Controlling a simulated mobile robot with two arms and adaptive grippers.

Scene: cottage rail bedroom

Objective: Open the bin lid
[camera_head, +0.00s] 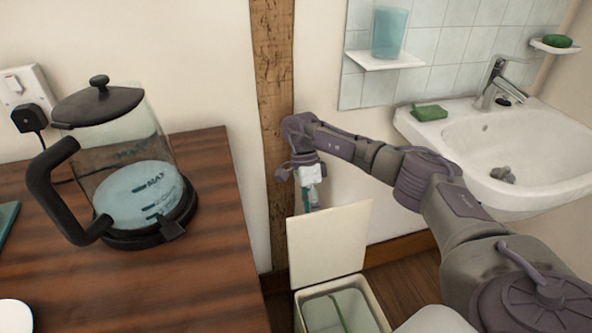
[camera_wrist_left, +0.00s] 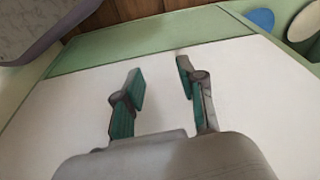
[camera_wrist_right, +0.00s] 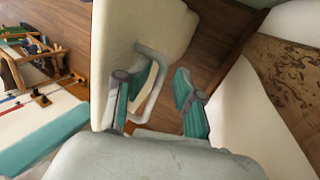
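The bin (camera_head: 378,308) stands on the floor at the bottom middle of the head view, with a pale rim and a greenish inside. Its cream lid (camera_head: 328,242) is raised, standing roughly upright at the back of the opening. My right gripper (camera_head: 309,203) points down just above the lid's top edge. In the right wrist view, my right gripper (camera_wrist_right: 165,88) is open beside the lid (camera_wrist_right: 125,35). A pale loop on the lid shows by its left finger; I cannot tell whether they touch. My left gripper (camera_wrist_left: 160,78) is open and empty, over a white surface (camera_wrist_left: 235,75) with green edges.
A wooden counter (camera_head: 215,240) with a glass kettle (camera_head: 140,190) stands on the left. A white sink (camera_head: 500,150) is on the right, near my right arm. A wooden post (camera_head: 272,120) rises behind the bin. Wooden floor shows beside the bin.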

